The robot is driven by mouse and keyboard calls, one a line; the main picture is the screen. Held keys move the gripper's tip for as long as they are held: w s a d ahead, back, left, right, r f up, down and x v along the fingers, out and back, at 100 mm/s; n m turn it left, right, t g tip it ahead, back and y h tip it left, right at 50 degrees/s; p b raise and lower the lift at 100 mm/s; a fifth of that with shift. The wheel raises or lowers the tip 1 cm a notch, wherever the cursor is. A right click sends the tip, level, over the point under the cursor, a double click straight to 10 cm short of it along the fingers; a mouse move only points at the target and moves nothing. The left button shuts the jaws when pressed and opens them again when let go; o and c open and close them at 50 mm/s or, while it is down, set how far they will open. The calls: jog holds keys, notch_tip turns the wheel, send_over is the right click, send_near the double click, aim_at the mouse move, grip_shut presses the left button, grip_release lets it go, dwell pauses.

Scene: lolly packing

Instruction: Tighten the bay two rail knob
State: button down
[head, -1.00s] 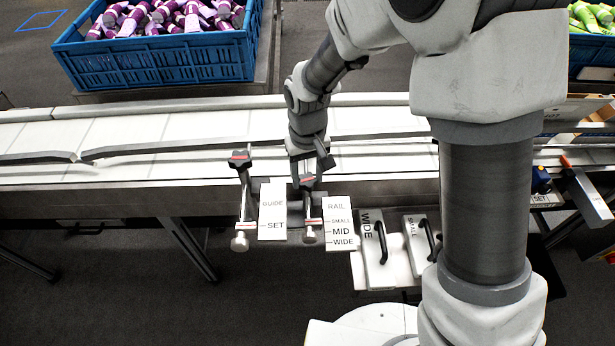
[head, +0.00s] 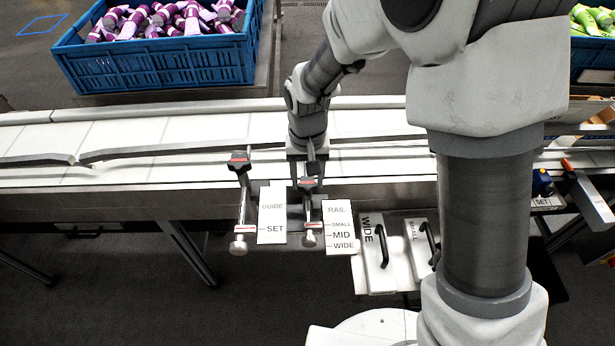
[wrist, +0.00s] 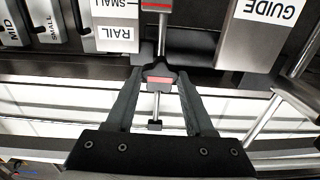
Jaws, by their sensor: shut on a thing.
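The rail knob (head: 309,185), dark with a red stripe, sits on its rod between the white GUIDE plate (head: 272,213) and the white RAIL plate (head: 339,227). In the wrist view the knob (wrist: 159,77) is between my two fingertips. My gripper (head: 311,172) reaches down over the conveyor edge and is shut on the knob. The RAIL plate reads SMALL, MID and WIDE; the rod's silver end (head: 310,239) is near the lower marks. The head view partly hides the fingers.
A second red-striped knob (head: 239,160) stands left of the GUIDE plate. WIDE (head: 377,255) and SMALL (head: 418,247) plates with black handles lie right of the RAIL plate. The white conveyor (head: 215,135) runs behind. A blue crate (head: 160,62) of purple lollies stands beyond it.

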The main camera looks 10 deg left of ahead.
aim_at(307, 182)
jog(key=shift+c, duration=1.3)
grip_release()
jog(key=shift+r, duration=0.15)
notch_tip(307, 182, up, 17)
jog(key=p, duration=0.1)
jog(key=shift+p, duration=0.4)
jog(key=shift+r, duration=0.1)
jog(key=s+d+r+m+t, duration=0.1)
jog(key=s+d+r, duration=0.15)
jog(key=d, duration=0.35)
jog(key=s+d+r+t, duration=0.2)
jog(key=d+r, duration=0.2)
jog(key=d, duration=0.3)
jog(key=s+d+m+t, duration=0.1)
jog(key=s+d+t, duration=0.1)
jog(key=s+d, duration=0.7)
jog(key=shift+d+r+m+t, duration=0.3)
jog(key=shift+d+r, duration=0.15)
jog(key=shift+d, duration=0.1)
